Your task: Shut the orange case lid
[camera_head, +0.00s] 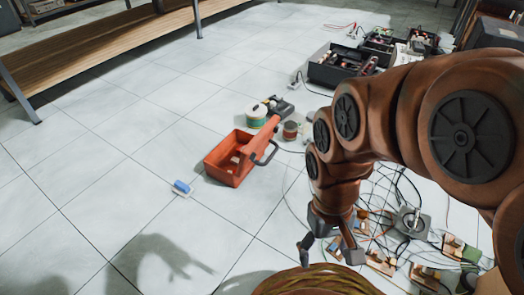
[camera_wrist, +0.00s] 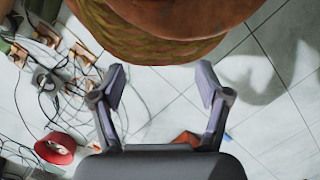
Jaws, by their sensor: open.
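The orange case (camera_head: 228,172) sits on the tiled floor near the middle of the head view. Its lid (camera_head: 264,138) stands raised and tilted on the right side, with a dark handle beside it. A few small items lie inside the open case. My gripper (camera_head: 328,252) is open and empty, pointing down, to the right of the case and nearer the camera, apart from it. In the wrist view my gripper (camera_wrist: 160,75) shows its two fingers spread wide. A small orange patch (camera_wrist: 187,138), probably the case, shows there, mostly hidden behind the gripper body.
A blue and white object (camera_head: 181,188) lies left of the case. Spools (camera_head: 257,115) and a dark device stand behind it. Cables and small boards (camera_head: 425,270) clutter the right floor. A woven round object (camera_head: 312,282) is at the bottom. The left floor is clear.

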